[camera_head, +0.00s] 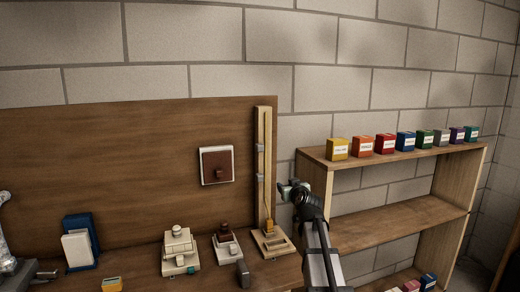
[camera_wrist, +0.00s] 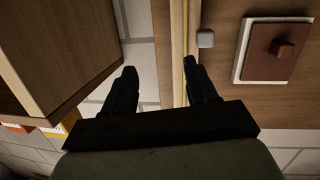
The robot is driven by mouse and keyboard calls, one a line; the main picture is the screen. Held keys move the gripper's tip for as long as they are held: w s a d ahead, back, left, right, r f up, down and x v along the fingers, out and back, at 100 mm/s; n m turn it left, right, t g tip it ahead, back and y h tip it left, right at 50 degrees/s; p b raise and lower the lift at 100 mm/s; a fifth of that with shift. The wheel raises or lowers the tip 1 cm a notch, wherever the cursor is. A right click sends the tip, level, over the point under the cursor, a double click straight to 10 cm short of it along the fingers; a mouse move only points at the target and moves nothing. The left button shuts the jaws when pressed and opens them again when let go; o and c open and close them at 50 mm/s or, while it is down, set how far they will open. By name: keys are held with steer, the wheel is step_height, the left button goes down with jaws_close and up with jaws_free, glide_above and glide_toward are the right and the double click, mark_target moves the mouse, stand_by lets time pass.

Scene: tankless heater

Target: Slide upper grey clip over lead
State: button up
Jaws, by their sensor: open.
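A pale vertical wooden strip (camera_head: 262,125) stands at the right edge of the brown board. Two small grey clips sit on it, the upper grey clip (camera_head: 259,148) above the lower grey clip (camera_head: 259,177). A thin yellow lead (camera_head: 267,205) runs along the strip and also shows in the wrist view (camera_wrist: 186,45). One grey clip (camera_wrist: 206,39) shows beside the lead in the wrist view; I cannot tell which one. My gripper (camera_head: 285,190) is open and empty, just right of the strip near the lower clip's height. Its fingers (camera_wrist: 160,66) show in the wrist view, the right one partly covering the strip.
A white-framed brown switch plate (camera_head: 217,165) is on the board left of the strip. Several small devices, including a grey-white one (camera_head: 180,252), stand on the bench below. A wooden shelf (camera_head: 400,165) with coloured boxes stands at the right.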

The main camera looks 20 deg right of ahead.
steer(key=t+y, duration=0.2)
glide_toward(261, 148)
steer(key=w, duration=1.1)
steer(key=shift+w+d+f, duration=0.1)
steer(key=shift+w, duration=0.15)
steer(key=shift+c, duration=0.4)
jaws_close()
